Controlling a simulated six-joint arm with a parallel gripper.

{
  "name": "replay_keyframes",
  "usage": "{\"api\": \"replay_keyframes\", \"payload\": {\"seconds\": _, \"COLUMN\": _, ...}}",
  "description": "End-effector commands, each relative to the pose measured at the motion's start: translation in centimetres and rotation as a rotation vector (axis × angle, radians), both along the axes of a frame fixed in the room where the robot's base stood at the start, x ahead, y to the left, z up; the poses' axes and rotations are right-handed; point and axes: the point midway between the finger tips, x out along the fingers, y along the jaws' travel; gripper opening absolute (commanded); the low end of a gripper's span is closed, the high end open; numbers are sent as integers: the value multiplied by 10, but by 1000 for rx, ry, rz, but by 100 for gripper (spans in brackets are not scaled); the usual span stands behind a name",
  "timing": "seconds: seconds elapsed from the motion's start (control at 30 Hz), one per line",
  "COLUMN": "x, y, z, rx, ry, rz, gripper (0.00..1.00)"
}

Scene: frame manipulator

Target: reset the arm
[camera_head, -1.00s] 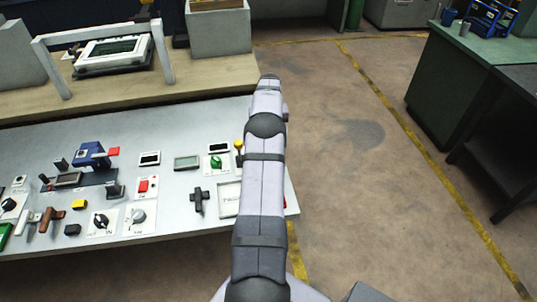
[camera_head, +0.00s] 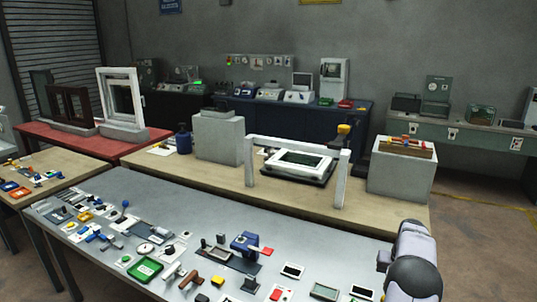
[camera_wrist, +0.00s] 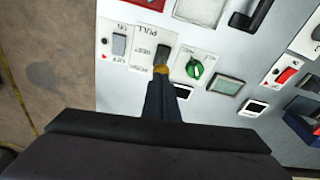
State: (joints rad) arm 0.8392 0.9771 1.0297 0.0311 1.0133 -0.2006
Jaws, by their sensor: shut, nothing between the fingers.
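My gripper (camera_wrist: 161,84) shows in the wrist view as a narrow pair of dark fingers, closed together with nothing held. Their tips are over a panel plate lettered PULL and PUSH (camera_wrist: 147,54). A yellow-brown knob (camera_wrist: 160,69) shows right at the tips; I cannot tell whether they touch it. In the head view, my arm (camera_head: 412,262) shows at the lower right, beside the right end of the grey panel table (camera_head: 330,225). My gripper is not visible there.
In the wrist view, a green rotary knob (camera_wrist: 195,68) and a small display (camera_wrist: 226,85) lie right of the fingers, and a rocker switch (camera_wrist: 119,44) lies left. In the head view, a white frame (camera_head: 340,180) stands on the wooden table behind the panel.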

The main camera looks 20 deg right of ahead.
Motion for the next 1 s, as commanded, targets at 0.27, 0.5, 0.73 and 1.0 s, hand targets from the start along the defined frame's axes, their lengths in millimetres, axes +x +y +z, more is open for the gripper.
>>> {"api": "replay_keyframes", "payload": {"seconds": 0.27, "x": 27, "y": 157, "z": 76, "rx": 19, "ry": 26, "rz": 200, "gripper": 0}}
{"api": "replay_keyframes", "payload": {"seconds": 0.5, "x": -11, "y": 285, "z": 117, "rx": 31, "ry": 56, "rz": 368, "gripper": 0}}
{"api": "replay_keyframes", "payload": {"seconds": 0.73, "x": -85, "y": 377, "z": 137, "rx": 35, "ry": 88, "rz": 522, "gripper": 0}}
{"api": "replay_keyframes", "payload": {"seconds": 1.0, "x": -158, "y": 424, "z": 138, "rx": 35, "ry": 113, "rz": 635, "gripper": 0}}
